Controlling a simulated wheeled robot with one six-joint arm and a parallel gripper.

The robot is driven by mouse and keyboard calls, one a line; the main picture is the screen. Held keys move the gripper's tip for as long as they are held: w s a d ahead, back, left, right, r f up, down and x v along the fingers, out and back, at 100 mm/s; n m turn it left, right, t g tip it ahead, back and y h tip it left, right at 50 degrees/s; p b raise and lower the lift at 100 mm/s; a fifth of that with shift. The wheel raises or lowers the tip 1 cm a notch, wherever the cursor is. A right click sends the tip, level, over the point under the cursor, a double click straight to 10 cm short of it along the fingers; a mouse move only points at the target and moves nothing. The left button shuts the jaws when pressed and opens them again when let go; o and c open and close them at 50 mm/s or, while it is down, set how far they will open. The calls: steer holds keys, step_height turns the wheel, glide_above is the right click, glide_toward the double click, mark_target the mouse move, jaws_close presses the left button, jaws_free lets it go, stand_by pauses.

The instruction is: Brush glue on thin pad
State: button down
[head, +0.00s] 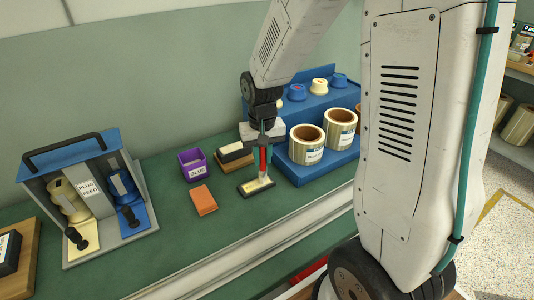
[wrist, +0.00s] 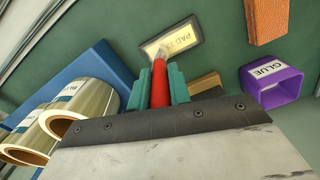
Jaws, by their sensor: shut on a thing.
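My gripper (head: 265,152) is shut on a red-handled brush (wrist: 159,85), its green fingers (wrist: 162,86) on either side of the handle. The brush points down, and its pale tip appears at the edge of a flat, dark-rimmed pad (wrist: 183,31) with a cream face and a partly readable "PAD" label. I cannot tell for sure whether the bristles touch it. The pad also shows on the green bench in the head view (head: 245,190). A purple glue container (head: 194,164) stands behind and left of the pad, open at the top. Glue inside is not visible.
An orange block (head: 204,200) lies left of the pad. A dark-and-cream block (head: 232,152) sits on a wooden base behind. Large rolls (head: 307,145) stand on a blue rack (head: 325,169) close on the right. A plug feed box (head: 82,190) stands far left.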

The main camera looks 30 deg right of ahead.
steer(key=a, duration=0.7)
stand_by(0.6)
steer(key=shift+a+r, duration=0.1)
step_height(320, 180, up, 7)
stand_by(0.7)
steer(key=c, duration=1.8)
jaws_free()
steer(key=shift+c, duration=0.2)
jaws_close()
